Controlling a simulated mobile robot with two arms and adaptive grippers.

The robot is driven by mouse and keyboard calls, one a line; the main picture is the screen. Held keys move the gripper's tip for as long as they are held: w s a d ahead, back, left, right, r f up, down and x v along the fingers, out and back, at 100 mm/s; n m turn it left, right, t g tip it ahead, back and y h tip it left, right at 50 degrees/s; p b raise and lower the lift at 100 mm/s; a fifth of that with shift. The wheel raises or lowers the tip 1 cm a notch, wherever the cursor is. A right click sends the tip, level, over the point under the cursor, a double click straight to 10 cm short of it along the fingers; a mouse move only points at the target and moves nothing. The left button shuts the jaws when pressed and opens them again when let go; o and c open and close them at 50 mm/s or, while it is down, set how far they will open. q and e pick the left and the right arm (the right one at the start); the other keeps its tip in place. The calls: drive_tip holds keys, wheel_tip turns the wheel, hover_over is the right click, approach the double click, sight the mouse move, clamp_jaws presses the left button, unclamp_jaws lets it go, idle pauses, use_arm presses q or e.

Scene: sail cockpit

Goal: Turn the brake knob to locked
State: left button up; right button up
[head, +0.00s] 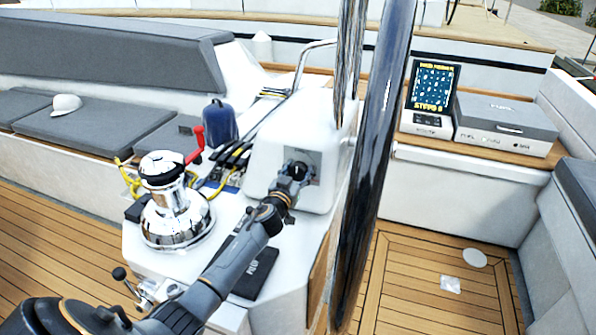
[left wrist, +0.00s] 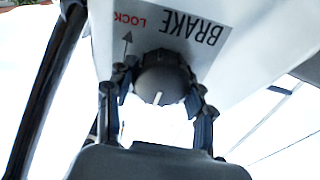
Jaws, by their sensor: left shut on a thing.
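The brake knob (head: 299,169) is dark and round and sits on the face of the white console pedestal (head: 262,160). In the left wrist view the knob (left wrist: 162,76) shows a white line that points down in the picture, away from the label plate (left wrist: 185,30). The plate reads BRAKE upside down, with a red LOCK and an arrow beside it. My left gripper (head: 297,177) is shut on the knob. In the left wrist view its fingers (left wrist: 160,88) grip the knob from both sides. My right gripper is not in view.
A chrome winch (head: 174,222) stands left of my left arm, with a red handle (head: 197,143) and yellow ropes behind it. A blue container (head: 220,122) stands behind. A thick dark glossy pole (head: 372,150) rises just right of the pedestal. A screen (head: 433,86) and grey-lidded box (head: 506,118) stand far right.

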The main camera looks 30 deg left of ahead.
use_arm(q)
drive_tip(key=m, duration=0.6)
drive_tip(key=shift+d+h, duration=0.1)
drive_tip(key=shift+h, duration=0.2)
drive_tip(key=m+p, duration=0.1)
drive_tip(key=m, duration=0.5)
drive_tip(key=shift+d+m+h, duration=0.1)
drive_tip(key=shift+m+h, duration=0.2)
drive_tip(key=m+p, duration=0.1)
drive_tip(key=m, duration=0.4)
drive_tip(key=shift+f+m+g, duration=0.15)
drive_tip(key=shift+m+g, duration=0.15)
drive_tip(key=shift+g, duration=0.1)
drive_tip(key=m+p, duration=0.1)
drive_tip(key=m, duration=0.2)
drive_tip(key=shift+f+m+p, duration=0.2)
drive_tip(key=shift+m+p, duration=0.25)
drive_tip(key=shift+m, duration=0.85)
drive_tip(key=o, duration=1.2)
drive_tip(key=shift+c, duration=0.2)
